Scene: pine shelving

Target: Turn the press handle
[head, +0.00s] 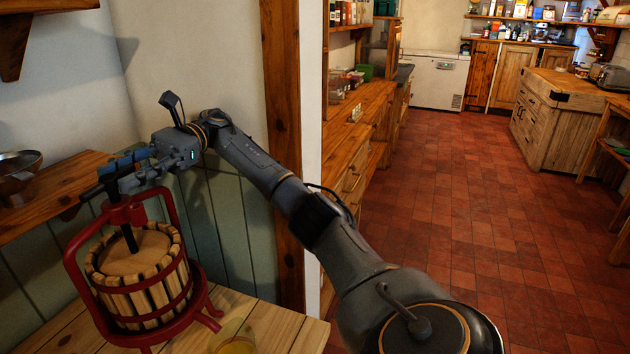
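The press (138,283) stands at the lower left on a wooden table, with a red frame around a slatted wooden basket. A dark screw rises from its wooden lid to the top of the frame. The dark press handle (93,191) sits on top, and its left end shows. My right gripper (113,176) reaches in from the right, with its fingers at the handle and overlapping it in the picture. The fingers hide the rest of the handle. I cannot tell whether they are closed on it. My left gripper is not in view.
A glass with yellowish contents (233,338) stands on the table (275,325) beside the press. A metal bowl (18,172) sits on a wooden shelf (60,190) at the left. A wooden post and wall end stand behind my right arm. The tiled floor is open at the right.

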